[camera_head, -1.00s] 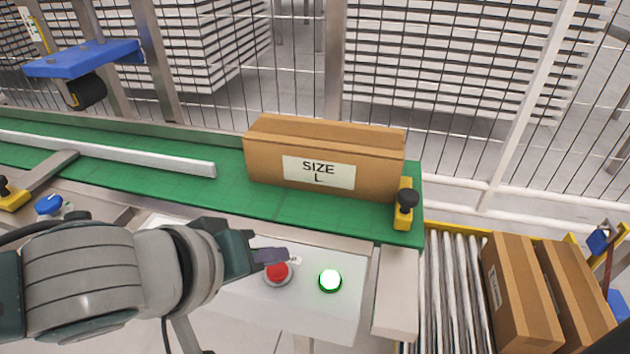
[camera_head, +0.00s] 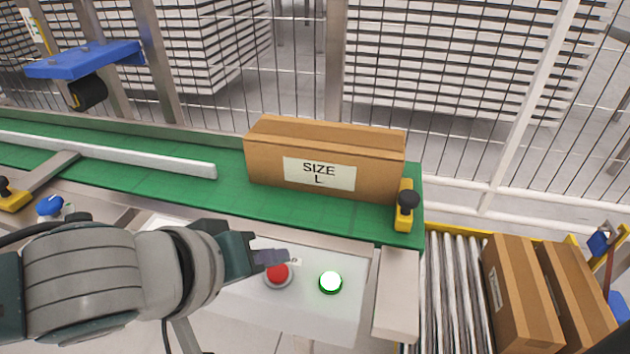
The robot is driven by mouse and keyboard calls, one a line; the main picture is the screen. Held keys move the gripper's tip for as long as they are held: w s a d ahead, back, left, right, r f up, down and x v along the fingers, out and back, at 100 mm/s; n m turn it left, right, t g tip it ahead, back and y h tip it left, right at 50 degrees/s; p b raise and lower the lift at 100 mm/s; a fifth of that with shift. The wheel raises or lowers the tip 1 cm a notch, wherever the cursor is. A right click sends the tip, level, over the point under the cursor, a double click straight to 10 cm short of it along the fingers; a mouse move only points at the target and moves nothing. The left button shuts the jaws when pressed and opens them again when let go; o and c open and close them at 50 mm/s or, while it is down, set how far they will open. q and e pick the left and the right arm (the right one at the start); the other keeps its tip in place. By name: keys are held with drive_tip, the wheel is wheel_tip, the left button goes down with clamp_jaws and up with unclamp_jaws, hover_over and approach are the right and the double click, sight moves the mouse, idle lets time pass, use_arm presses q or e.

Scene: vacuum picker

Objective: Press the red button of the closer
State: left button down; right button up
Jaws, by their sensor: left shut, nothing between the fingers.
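The red button (camera_head: 278,273) sits in a grey ring on a white panel (camera_head: 310,316) in front of the conveyor. A lit green button (camera_head: 330,282) is to its right on the same panel. My left gripper (camera_head: 286,257) is shut and empty. Its fingertips show just above the red button's far edge in the picture; I cannot tell whether they touch it. My right gripper is not in view.
A roller conveyor (camera_head: 452,290) with two boxes (camera_head: 520,300) is at right. A wire fence (camera_head: 420,100) closes the back.

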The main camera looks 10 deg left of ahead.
sight(274, 279)
use_arm(q)
drive_tip(key=shift+f, duration=0.1)
idle(0.7)
drive_tip(key=shift+f, duration=0.35)
drive_tip(key=shift+f+b, duration=0.35)
drive_tip(key=shift+b, duration=0.05)
idle(0.4)
idle(0.4)
drive_tip(key=shift+r+p, duration=0.8)
drive_tip(key=shift+p, duration=0.15)
wheel_tip(274, 279, up, 5)
drive_tip(key=p, duration=0.5)
drive_tip(key=shift+r+p, duration=0.1)
drive_tip(key=shift+p, duration=0.25)
